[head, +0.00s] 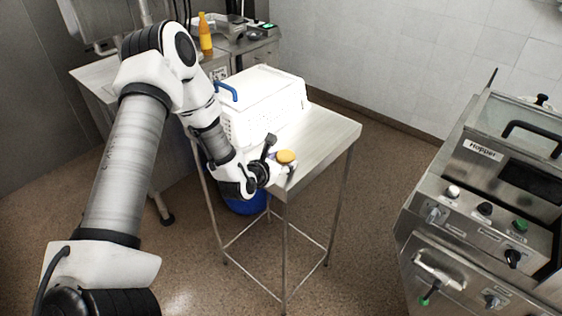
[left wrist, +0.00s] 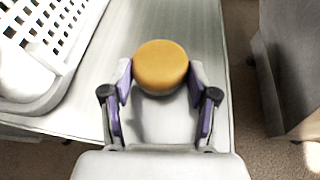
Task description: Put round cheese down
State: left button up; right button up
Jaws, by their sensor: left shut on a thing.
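The round cheese (head: 286,156) is a small orange-yellow disc. In the left wrist view the cheese (left wrist: 160,67) sits between the two fingertips of my left gripper (left wrist: 160,84), which touch its sides. In the head view my left gripper (head: 281,164) is at the front corner of the steel table (head: 325,138), with the cheese over the tabletop. I cannot tell whether the cheese touches the table. My right gripper is in neither view.
A white perforated basket (head: 262,98) with a blue handle stands on the table behind the gripper; it also shows in the left wrist view (left wrist: 62,52). The tabletop right of the basket is bare. A steel hopper machine (head: 500,190) stands at the right.

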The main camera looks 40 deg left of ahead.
pick_arm(q)
jog(key=o, duration=1.1)
jog(key=shift+s+d+f, duration=0.15)
jog(key=shift+s+f, duration=0.05)
jog(key=shift+f, duration=0.15)
jog(key=shift+o, duration=0.4)
jog(key=shift+w+d+f, duration=0.1)
jog(key=shift+w+f, duration=0.1)
